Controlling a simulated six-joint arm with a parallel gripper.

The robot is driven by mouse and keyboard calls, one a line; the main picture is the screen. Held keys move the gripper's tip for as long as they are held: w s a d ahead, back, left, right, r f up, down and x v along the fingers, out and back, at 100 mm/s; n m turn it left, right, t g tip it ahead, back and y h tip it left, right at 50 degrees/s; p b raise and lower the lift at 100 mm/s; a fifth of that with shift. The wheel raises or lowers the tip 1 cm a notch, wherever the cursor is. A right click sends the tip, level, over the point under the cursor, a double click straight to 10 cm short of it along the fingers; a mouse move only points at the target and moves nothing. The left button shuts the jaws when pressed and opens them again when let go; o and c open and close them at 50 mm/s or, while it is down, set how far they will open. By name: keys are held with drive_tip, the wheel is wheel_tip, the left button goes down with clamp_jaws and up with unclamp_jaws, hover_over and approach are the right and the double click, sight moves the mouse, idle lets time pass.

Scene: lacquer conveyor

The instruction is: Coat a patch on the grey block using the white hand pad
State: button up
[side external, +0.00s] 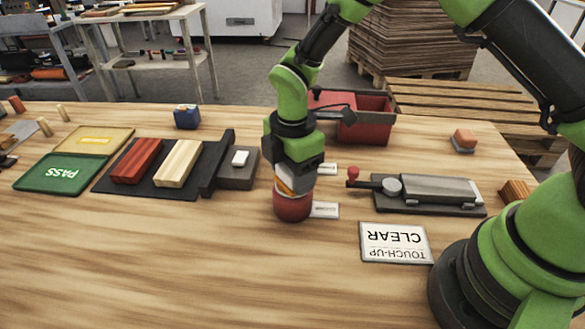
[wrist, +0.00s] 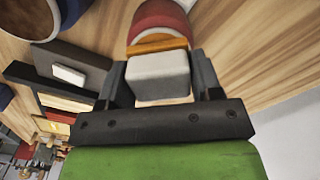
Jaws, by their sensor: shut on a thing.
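My gripper (wrist: 160,88) points down and is shut on a white block-shaped pad (wrist: 158,75) with an orange layer on its far face. In the side view the pad's orange edge shows just above a round red pot (side external: 292,208). The pad is at the pot's mouth; I cannot tell whether it touches inside. A long grey block (side external: 430,187) lies on a dark plate with a red-knobbed lever, to the right of my gripper. A small white piece (side external: 240,158) sits on a grey slab (side external: 237,177) to the left.
A black tray (side external: 110,180) holds a red block (side external: 137,160) and a cream block (side external: 179,163). A green PASS mat (side external: 62,173) lies left. A red bin (side external: 365,128) stands behind my gripper. A TOUCH-UP CLEAR card (side external: 394,242) lies in front of the clamp plate. The front-left table is clear.

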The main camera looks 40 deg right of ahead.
drive_tip(key=shift+r, duration=3.5)
